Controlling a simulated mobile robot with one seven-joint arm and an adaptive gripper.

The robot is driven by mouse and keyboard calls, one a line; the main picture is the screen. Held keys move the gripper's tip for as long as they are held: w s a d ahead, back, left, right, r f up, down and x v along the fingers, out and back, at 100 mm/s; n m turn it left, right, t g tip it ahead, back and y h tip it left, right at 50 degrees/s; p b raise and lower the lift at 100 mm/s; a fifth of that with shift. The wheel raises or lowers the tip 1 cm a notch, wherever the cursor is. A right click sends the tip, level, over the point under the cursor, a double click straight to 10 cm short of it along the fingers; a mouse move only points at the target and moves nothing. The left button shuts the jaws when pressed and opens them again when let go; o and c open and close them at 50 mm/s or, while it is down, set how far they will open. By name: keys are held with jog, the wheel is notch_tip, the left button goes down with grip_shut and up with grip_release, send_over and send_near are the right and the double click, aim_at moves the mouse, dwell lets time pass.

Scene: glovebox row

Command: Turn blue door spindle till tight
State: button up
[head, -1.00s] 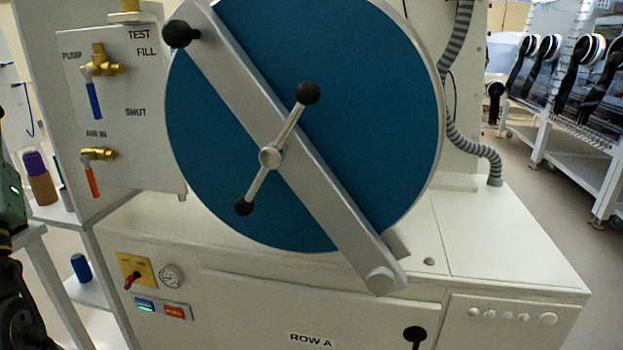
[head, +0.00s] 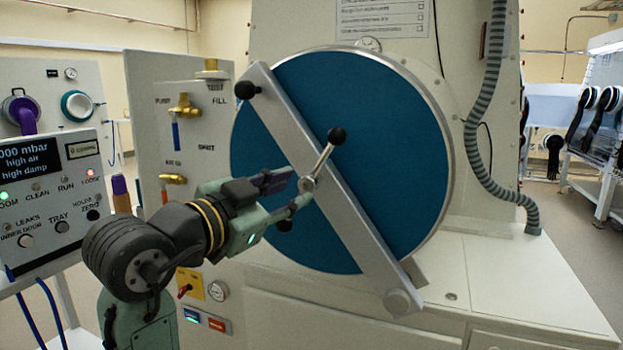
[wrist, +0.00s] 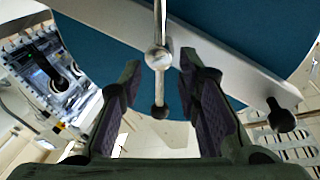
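The blue round door (head: 370,150) has a grey bar (head: 355,210) running diagonally across its front. At the bar's middle is the spindle hub (head: 309,183), with a rod handle and a black ball (head: 337,136) at its upper end. The lower ball (head: 284,225) is partly hidden by my gripper (head: 295,190) in the head view. In the wrist view, my gripper (wrist: 160,95) is open. The hub (wrist: 159,60) and the lower ball (wrist: 160,112) appear between its two fingers, with gaps on both sides. I cannot tell how deep the fingers reach.
A valve panel (head: 200,135) with brass valves stands left of the door. A control box (head: 48,190) with lights and buttons is at the far left. A ribbed grey hose (head: 480,150) hangs at the right. The white ledge (head: 500,290) at lower right looks mostly clear.

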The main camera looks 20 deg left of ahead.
aim_at(307, 184)
jog(key=p+x, duration=0.1)
jog(key=x, duration=0.5)
jog(key=shift+c, duration=0.2)
grip_shut()
dwell(0.6)
